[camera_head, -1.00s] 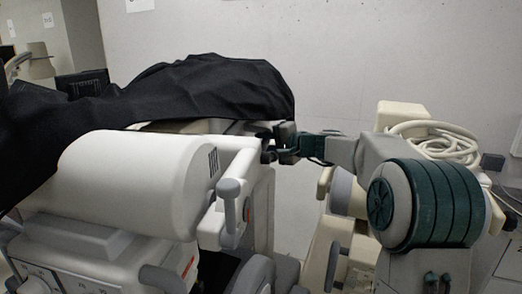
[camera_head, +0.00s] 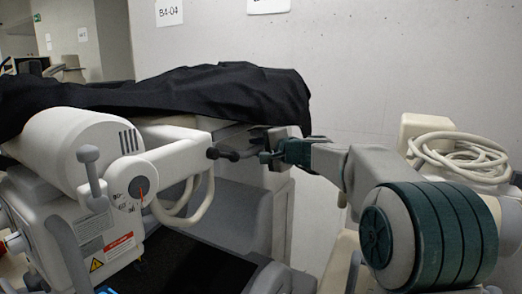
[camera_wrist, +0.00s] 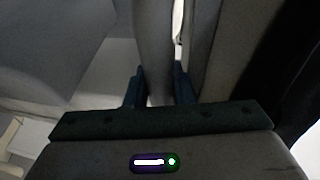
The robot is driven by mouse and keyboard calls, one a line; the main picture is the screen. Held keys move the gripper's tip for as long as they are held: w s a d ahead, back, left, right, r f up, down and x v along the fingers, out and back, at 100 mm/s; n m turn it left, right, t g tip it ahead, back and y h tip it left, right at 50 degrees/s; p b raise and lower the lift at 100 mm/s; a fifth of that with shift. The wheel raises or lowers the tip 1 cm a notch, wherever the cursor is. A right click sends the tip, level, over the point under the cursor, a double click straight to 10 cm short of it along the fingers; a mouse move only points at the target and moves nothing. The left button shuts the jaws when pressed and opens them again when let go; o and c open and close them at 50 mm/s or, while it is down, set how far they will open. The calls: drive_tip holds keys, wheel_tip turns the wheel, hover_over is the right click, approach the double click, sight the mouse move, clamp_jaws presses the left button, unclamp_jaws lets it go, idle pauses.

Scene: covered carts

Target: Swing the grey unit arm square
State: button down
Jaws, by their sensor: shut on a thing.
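The unit's pale arm (camera_head: 178,162) runs from a round grey pivot with a red mark (camera_head: 142,190) out to the right. A dark handle (camera_head: 224,155) sticks out at its far end. My gripper (camera_head: 266,158) is at this handle, below the black cover's right end. In the wrist view my two fingers (camera_wrist: 159,88) stand on either side of a grey bar (camera_wrist: 155,45) and are shut on it. The exact contact is too small to tell in the head view.
A black cover (camera_head: 190,90) lies over the cart. A white drum-shaped housing (camera_head: 75,150) and an upright grey lever (camera_head: 90,172) stand at left. A coiled pale hose (camera_head: 460,155) sits on a cream unit at right. A concrete wall closes the back.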

drive_tip(key=c, duration=1.3)
unclamp_jaws()
drive_tip(key=shift+d+h, duration=0.3)
drive_tip(key=shift+d, duration=0.45)
drive_tip(key=shift+o, duration=0.2)
drive_tip(key=shift+d, duration=0.75)
drive_tip(key=b+v, duration=0.3)
drive_tip(key=v, duration=1)
drive_tip(key=shift+s, duration=0.35)
drive_tip(key=shift+d+f, duration=0.1)
drive_tip(key=shift+c, duration=0.2)
